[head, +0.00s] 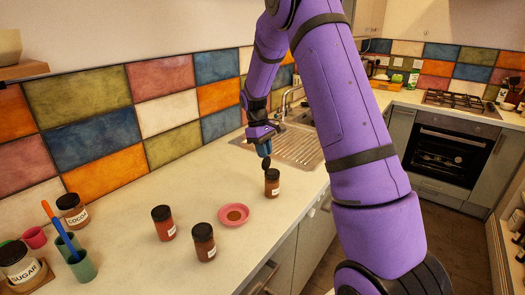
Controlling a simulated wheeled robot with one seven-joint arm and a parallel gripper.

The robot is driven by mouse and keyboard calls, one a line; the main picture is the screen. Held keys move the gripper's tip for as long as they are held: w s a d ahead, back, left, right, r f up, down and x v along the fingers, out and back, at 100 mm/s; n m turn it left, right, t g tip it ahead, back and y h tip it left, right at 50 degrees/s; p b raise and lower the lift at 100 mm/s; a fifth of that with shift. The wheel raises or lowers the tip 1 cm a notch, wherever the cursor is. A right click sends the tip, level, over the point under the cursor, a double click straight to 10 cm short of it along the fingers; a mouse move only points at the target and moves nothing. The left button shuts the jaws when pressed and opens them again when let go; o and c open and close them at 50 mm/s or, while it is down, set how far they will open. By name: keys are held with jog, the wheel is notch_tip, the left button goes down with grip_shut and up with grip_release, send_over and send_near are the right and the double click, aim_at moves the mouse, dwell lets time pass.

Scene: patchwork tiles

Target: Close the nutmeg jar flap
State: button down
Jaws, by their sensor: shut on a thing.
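A small dark-brown jar (272,186) with a pale label stands on the counter below my gripper. Its label is too small to read as nutmeg. A dark flap (266,162) stands raised at the jar's top, on its left side. My gripper (265,150) points down at the flap from above, with its blue fingertips at the flap's upper edge. The fingers are shut on the flap. The exact grip is small and partly hidden by the fingers.
A pink saucer (234,221) with brown powder lies left of the jar. Two dark-lidded jars (164,223) (203,243) stand further left. A cocoa jar (72,210), a sugar jar (18,264) and green cups (83,267) are at far left. The sink (297,147) lies behind.

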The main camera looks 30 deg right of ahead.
jog(key=s+t, duration=0.1)
jog(key=t, duration=0.1)
jog(key=s+d+t+y, duration=0.1)
jog(key=s+t, duration=0.1)
jog(key=shift+d+y, duration=0.1)
jog(key=shift+y, duration=0.2)
jog(key=shift+s+d+f+t+y, duration=0.25)
jog(key=shift+s+t, duration=0.25)
jog(key=shift+t, duration=0.35)
jog(key=shift+s+d+f+t+y, duration=0.15)
jog(key=shift+s+f+t+y, duration=0.25)
jog(key=shift+t, duration=0.45)
jog(key=shift+s+d+f+t+y, duration=0.15)
jog(key=shift+s+f+t+y, duration=0.45)
jog(key=shift+t, duration=0.65)
jog(key=shift+s+d+f+t+y, duration=0.1)
jog(key=shift+s+f+t+y, duration=0.25)
jog(key=shift+f+t, duration=0.65)
jog(key=shift+s+d+f+t+y, duration=0.15)
jog(key=shift+s+f+t+y, duration=0.35)
jog(key=shift+t, duration=1.05)
jog(key=shift+s, duration=0.1)
jog(key=c, duration=1)
grip_release()
jog(key=shift+c, duration=0.2)
jog(key=shift+d+r, duration=0.1)
jog(key=v, duration=1)
jog(key=shift+s, duration=0.35)
